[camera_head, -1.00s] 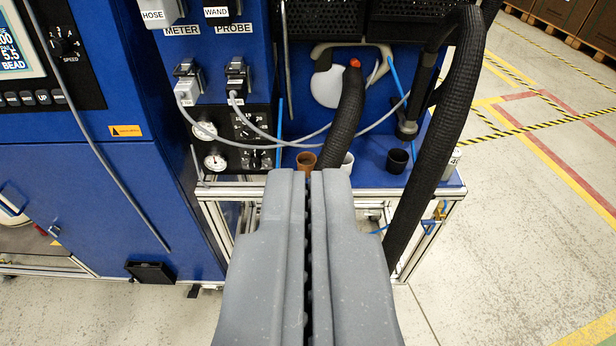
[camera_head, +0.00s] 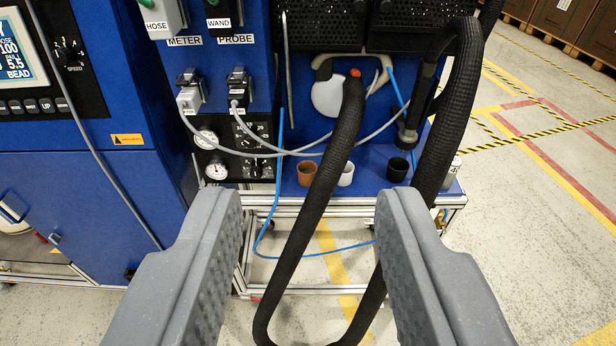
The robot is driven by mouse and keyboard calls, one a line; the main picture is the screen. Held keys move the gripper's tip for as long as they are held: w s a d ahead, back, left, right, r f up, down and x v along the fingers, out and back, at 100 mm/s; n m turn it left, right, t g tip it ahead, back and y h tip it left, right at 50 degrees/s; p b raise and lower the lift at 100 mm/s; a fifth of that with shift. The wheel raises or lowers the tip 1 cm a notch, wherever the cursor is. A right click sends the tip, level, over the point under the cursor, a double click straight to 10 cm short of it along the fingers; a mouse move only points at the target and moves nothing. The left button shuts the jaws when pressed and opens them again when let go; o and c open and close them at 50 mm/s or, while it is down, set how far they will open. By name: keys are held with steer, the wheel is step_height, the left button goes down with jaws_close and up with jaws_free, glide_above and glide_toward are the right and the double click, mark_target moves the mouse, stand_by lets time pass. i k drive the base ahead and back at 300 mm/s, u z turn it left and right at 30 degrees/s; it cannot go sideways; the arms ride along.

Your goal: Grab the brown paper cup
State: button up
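The brown paper cup (camera_head: 307,172) stands upright on the blue shelf of the machine, just left of the thick black hose. Its right edge lies close to the hose in the picture. My gripper (camera_head: 305,215) is open and empty, with its two grey fingers wide apart in front of and below the shelf. The cup is beyond the fingertips, near the middle of the gap between them. Nothing is between the fingers except the hanging hose seen behind or through the gap; its exact depth I cannot tell.
A white cup (camera_head: 346,174) stands right of the hose and a black cup (camera_head: 397,169) further right. The black hose (camera_head: 325,190) hangs down in front of the shelf (camera_head: 372,160). A thicker black hose (camera_head: 452,115) runs at the right. A can (camera_head: 452,172) stands at the right end.

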mark_target(307, 171)
steer(key=z, duration=0.05)
steer(key=k, duration=0.6)
steer(key=u, duration=0.1)
steer(key=i, duration=1.55)
steer(key=z, duration=0.6)
